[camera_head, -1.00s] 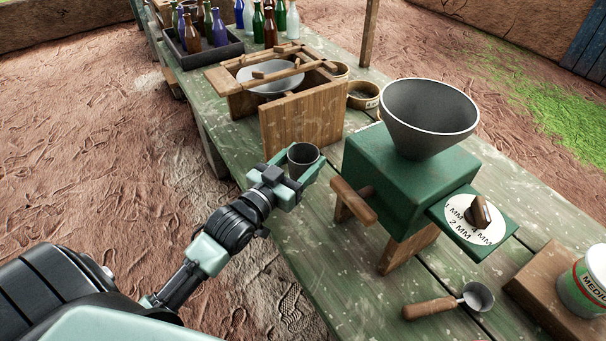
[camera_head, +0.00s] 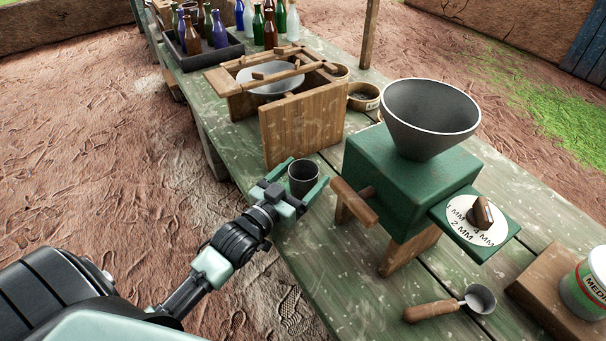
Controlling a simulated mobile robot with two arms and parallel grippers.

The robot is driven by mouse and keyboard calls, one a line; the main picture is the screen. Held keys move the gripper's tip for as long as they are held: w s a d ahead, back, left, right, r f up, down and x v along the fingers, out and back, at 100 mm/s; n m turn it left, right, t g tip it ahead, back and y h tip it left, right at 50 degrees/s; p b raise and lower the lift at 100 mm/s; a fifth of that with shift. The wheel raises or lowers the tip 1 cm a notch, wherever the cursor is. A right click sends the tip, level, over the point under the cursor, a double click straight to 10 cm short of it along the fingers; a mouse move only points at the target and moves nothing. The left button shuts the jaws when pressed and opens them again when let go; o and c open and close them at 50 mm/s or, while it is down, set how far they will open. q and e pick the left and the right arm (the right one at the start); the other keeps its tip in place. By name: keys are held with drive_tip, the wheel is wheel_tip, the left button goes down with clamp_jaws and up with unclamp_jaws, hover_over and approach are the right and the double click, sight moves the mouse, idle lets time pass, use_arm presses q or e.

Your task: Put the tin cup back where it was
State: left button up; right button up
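The tin cup (camera_head: 302,182) is a small dark grey cup, upright on the green table (camera_head: 345,285) in front of the wooden box. My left gripper (camera_head: 307,172) reaches in from the left. Its two fingers stand open on either side of the cup, with a slight gap at the right finger. The cup's lower part is partly hidden by the gripper. My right gripper is not in view.
A green grinder (camera_head: 400,185) with a grey hopper (camera_head: 430,115) stands close right of the cup, its wooden handle (camera_head: 354,200) nearest. A wooden box (camera_head: 300,130) is behind. A scoop (camera_head: 432,310) lies in front. Bottles (camera_head: 220,30) stand in a tray at the back.

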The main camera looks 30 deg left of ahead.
use_arm(q)
drive_tip(key=shift+s+r, duration=0.1)
drive_tip(key=s, duration=0.4)
drive_tip(key=s+a, duration=0.1)
drive_tip(key=s, duration=0.6)
drive_tip(key=shift+s+a+b, duration=0.3)
drive_tip(key=shift+s, duration=0.05)
